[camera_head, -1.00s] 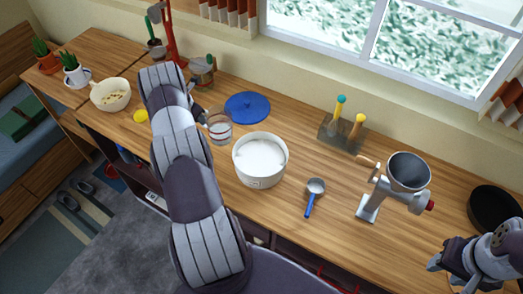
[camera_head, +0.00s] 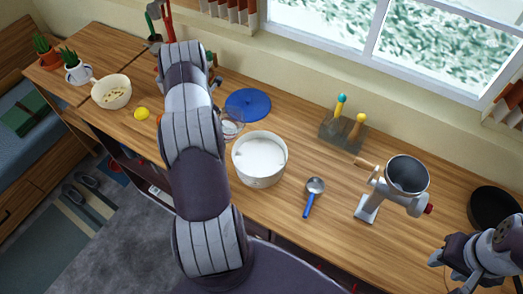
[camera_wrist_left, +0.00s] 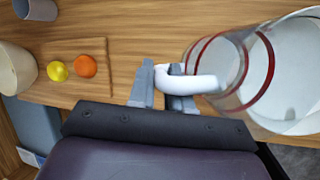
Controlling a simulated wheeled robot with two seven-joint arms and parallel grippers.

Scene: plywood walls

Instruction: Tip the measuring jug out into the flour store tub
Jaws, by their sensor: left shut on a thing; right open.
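The flour store tub (camera_head: 260,178) is a white round tub holding white flour, standing open on the counter. The clear measuring jug (camera_head: 233,122) with red bands is just behind and left of it, partly hidden by my left arm. In the left wrist view my left gripper (camera_wrist_left: 166,88) is shut on the jug's white handle. There the jug (camera_wrist_left: 222,62) overlaps the tub (camera_wrist_left: 292,125); I cannot tell whether its lip is over the rim, and its contents are unclear. My right gripper (camera_head: 446,270) is open and empty at the lower right.
A blue lid (camera_head: 248,104) lies behind the tub. A tool block (camera_head: 342,133) is at the wall, a black pan (camera_head: 494,212) far right. A lemon (camera_head: 142,114) and cream bowl (camera_head: 112,92) are left.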

